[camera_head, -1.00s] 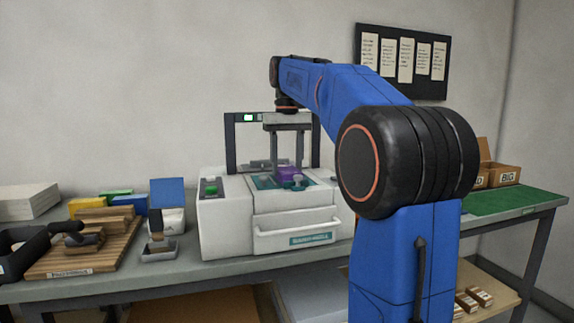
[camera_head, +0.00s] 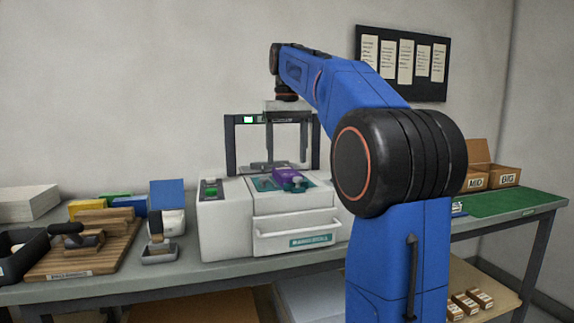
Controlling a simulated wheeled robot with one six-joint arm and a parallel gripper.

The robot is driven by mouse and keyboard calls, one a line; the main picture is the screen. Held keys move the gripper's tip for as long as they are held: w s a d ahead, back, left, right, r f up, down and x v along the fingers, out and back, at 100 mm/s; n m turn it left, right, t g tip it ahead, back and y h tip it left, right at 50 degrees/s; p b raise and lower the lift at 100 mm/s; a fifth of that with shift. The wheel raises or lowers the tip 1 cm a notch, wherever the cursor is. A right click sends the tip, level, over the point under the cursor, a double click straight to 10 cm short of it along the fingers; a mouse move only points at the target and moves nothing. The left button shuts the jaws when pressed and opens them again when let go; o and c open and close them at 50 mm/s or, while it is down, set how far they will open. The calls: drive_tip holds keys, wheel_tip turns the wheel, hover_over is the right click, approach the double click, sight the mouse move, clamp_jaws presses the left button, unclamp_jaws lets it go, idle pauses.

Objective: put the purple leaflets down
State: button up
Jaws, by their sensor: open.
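The purple leaflets (camera_head: 286,174) lie as a small stack on the teal plate (camera_head: 263,184) on top of the white machine (camera_head: 225,222). A small metal knob (camera_head: 298,183) is at their front right and covers a little of them. My gripper (camera_head: 287,146) is open and empty above the leaflets, with a gap between its fingertips and the stack. The back of the stack is hard to make out.
A dark upright frame with a green light (camera_head: 248,119) stands behind my gripper. A wooden board (camera_head: 112,252) with tools and a grey dish (camera_head: 160,253) are to the left. Open cardboard boxes (camera_head: 504,175) and a green mat (camera_head: 505,202) are at right, partly behind my arm.

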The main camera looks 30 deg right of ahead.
sight(287, 172)
drive_tip(key=shift+r, duration=1.9)
drive_tip(key=shift+s, duration=0.1)
